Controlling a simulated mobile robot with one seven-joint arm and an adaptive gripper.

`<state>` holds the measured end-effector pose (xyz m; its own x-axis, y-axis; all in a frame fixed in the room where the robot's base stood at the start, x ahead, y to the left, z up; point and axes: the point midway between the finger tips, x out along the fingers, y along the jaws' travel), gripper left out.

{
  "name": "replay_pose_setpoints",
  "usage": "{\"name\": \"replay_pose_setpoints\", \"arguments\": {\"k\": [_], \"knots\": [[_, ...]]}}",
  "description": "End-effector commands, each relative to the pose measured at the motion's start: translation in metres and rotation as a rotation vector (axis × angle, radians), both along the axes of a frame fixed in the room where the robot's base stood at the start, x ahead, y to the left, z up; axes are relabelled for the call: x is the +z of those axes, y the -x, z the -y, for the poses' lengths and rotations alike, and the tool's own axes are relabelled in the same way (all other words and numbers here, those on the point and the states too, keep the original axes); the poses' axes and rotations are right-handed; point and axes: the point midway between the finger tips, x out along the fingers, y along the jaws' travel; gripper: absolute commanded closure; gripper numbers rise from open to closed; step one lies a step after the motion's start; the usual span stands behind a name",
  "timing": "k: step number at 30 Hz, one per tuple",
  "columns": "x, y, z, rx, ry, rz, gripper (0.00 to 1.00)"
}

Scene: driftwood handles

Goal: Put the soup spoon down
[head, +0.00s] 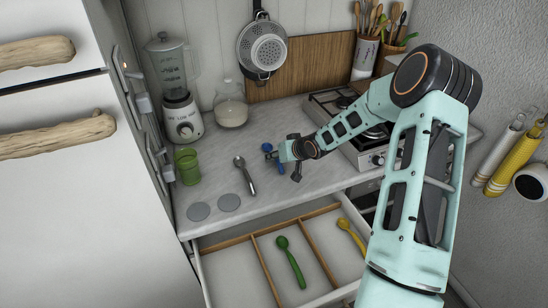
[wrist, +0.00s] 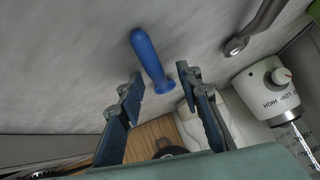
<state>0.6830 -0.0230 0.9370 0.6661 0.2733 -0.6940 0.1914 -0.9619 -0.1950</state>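A blue spoon (head: 266,147) lies on the grey counter, partly hidden by my gripper in the head view. In the wrist view the blue spoon (wrist: 148,55) lies on the counter between and beyond my fingertips, with a gap on both sides. My gripper (head: 284,166) is open and empty, low over the counter; its spread fingers (wrist: 160,76) also show in the wrist view. A metal spoon (head: 245,175) lies to the left of it, and part of it shows in the wrist view (wrist: 238,44). I cannot tell which is called the soup spoon.
An open drawer (head: 199,262) below the counter holds a green spoon (head: 290,260) and a yellow spoon (head: 351,236) in separate compartments. A green cup (head: 187,166), blender (head: 183,120), glass jar (head: 230,110) and stove (head: 365,155) border the counter. Two grey discs (head: 199,211) lie near its front edge.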

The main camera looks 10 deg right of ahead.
Motion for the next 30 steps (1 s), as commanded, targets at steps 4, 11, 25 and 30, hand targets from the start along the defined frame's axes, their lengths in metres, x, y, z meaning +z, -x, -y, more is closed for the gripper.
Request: {"name": "replay_pose_setpoints", "arguments": {"k": [4, 11, 25, 30], "knots": [[0.000, 0.000, 0.000, 0.000, 0.000, 0.000, 0.69], [0.000, 0.000, 0.000, 0.000, 0.000, 0.000, 0.94], [0.002, 0.000, 0.000, 0.000, 0.000, 0.001, 1.00], [0.012, 0.000, 0.001, -0.001, 0.000, 0.002, 1.00]]}}
